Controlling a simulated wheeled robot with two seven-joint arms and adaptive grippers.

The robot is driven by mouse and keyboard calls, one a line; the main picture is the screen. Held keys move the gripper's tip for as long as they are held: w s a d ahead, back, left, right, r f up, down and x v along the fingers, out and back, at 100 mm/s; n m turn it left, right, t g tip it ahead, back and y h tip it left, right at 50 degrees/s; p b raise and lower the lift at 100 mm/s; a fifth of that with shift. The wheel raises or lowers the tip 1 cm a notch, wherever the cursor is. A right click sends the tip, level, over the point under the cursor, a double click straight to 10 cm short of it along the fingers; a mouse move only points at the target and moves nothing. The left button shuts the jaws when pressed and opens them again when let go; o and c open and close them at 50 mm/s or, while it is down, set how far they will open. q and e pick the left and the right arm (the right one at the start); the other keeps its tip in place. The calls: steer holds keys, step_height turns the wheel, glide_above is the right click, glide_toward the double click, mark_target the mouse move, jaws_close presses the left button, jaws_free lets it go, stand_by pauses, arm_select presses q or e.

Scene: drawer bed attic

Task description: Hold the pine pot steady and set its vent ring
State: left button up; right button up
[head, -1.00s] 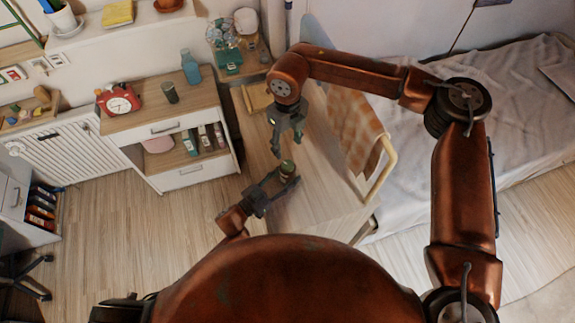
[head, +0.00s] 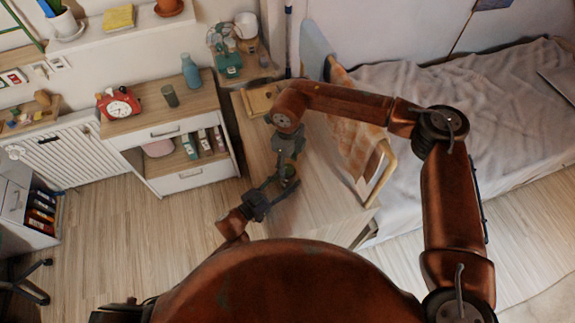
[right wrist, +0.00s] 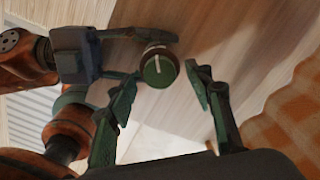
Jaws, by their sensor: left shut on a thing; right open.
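The pine pot (right wrist: 150,55) is a small dark pot seen from above in the right wrist view. Its round green top (right wrist: 159,70), with a pale line across it, faces the camera. My left gripper (head: 284,179) is shut on the pot over the wooden surface, and in the right wrist view its fingers reach in from the left. My right gripper (right wrist: 165,88) is open, its two fingers at either side below the green top, apart from it. In the head view the right gripper (head: 287,170) hides part of the pot.
The wooden surface (head: 315,205) around the grippers is mostly clear. An orange checked cloth (head: 345,120) hangs over a pale wooden rail (head: 380,175) to the right. A wooden box (head: 260,98) lies behind. A bed (head: 435,80) stands further right.

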steer(key=shift+f, duration=0.7)
steer(key=shift+c, duration=0.3)
steer(key=c, duration=1.1)
